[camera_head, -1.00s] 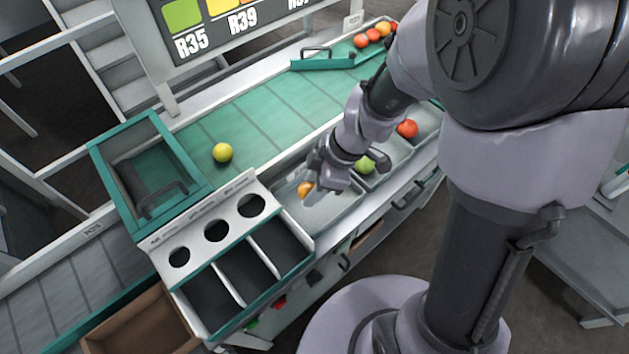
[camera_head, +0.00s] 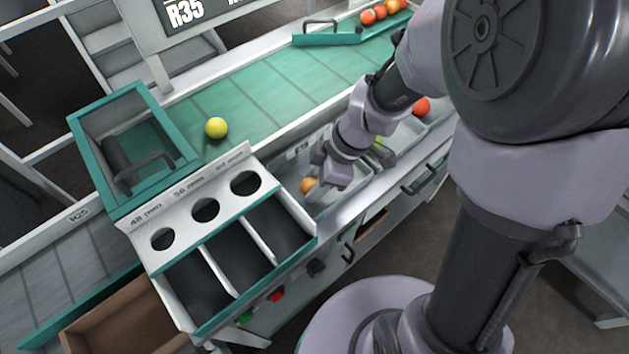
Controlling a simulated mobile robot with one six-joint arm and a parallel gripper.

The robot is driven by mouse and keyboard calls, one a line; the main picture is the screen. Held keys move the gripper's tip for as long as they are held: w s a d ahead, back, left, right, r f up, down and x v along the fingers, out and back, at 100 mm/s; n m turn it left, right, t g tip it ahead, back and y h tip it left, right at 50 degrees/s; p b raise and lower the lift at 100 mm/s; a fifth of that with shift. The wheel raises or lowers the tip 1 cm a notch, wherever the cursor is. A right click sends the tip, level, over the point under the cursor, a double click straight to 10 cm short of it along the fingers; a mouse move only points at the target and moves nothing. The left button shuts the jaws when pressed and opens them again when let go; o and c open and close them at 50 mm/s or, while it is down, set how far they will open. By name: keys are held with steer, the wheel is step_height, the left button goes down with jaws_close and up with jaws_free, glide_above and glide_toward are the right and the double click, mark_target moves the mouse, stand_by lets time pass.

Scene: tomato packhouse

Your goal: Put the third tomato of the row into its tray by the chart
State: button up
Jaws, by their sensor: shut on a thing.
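My gripper (camera_head: 322,182) is shut on an orange tomato (camera_head: 308,185), in or just above the nearest grey tray (camera_head: 296,168); I cannot tell whether the tomato touches the tray floor. A yellow tomato (camera_head: 216,128) sits alone on the green belt. A green tomato (camera_head: 379,143), mostly hidden by my arm, and a red tomato (camera_head: 422,106) lie further along the trays. Several red and orange tomatoes (camera_head: 376,14) stand in a row at the top right.
A sizing box (camera_head: 206,209) with three round holes and three empty bins stands left of the tray. A green-framed chute (camera_head: 133,150) is behind it, and a brown carton (camera_head: 125,322) is below. The green belt (camera_head: 270,105) is mostly clear.

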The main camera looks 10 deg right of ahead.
steer(key=shift+f+b, duration=0.65)
steer(key=shift+b, duration=0.25)
stand_by(0.4)
steer(key=o, duration=1)
steer(key=c, duration=0.3)
steer(key=shift+c, duration=0.2)
step_height(320, 180, up, 7)
steer(key=p, duration=0.4)
steer(key=shift+r+p, duration=0.15)
steer(key=shift+p, duration=0.15)
